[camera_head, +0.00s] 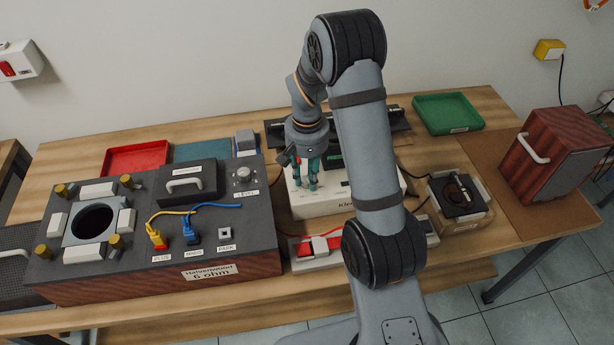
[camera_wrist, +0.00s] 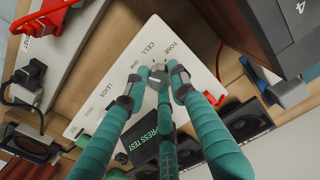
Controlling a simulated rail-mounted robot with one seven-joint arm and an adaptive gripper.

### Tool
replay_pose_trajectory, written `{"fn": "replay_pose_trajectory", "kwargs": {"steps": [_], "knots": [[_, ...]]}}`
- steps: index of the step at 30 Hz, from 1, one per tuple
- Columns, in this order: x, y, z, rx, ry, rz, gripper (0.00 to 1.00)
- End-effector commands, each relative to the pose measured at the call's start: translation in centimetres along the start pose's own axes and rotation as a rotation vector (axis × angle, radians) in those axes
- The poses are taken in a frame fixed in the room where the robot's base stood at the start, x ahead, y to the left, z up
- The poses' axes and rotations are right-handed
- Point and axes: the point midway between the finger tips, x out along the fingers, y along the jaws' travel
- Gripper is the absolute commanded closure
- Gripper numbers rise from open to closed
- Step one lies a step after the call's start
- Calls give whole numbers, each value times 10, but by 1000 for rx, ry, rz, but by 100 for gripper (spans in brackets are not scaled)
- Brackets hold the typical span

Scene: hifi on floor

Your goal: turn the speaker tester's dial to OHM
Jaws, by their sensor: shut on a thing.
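The speaker tester is a white box (camera_head: 325,203) in the middle of the bench, partly hidden behind my arm. In the wrist view its white top (camera_wrist: 176,32) shows the words TONE, CELL, OHM and LEADS, and a dark screen (camera_wrist: 136,140) reads PRESS TEST. My gripper (camera_head: 307,182) reaches down onto the tester's top. In the wrist view my teal-fingered gripper (camera_wrist: 157,76) is shut on the small grey dial (camera_wrist: 158,70) beside the labels. The fingertips cover most of the dial, so I cannot tell which word it points to.
A large dark test box (camera_head: 240,240) with blue and yellow leads stands left. A red tray (camera_head: 137,159) and a green tray (camera_head: 448,113) lie at the back. A wood-sided speaker cabinet (camera_head: 556,155) and a boxed speaker (camera_head: 460,203) are right. A red-switched strip (camera_head: 315,250) lies in front.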

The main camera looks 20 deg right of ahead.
Motion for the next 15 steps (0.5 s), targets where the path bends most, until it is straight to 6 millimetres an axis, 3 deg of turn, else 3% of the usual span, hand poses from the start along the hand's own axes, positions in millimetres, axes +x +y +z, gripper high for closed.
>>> {"fn": "replay_pose_trajectory", "kwargs": {"steps": [3,4,12,15], "knots": [[1,0,3,1,-9,1,100],[1,0,3,1,-9,1,74],[1,0,2,-1,-5,0,58],[0,0,1,-1,-3,0,57]]}}
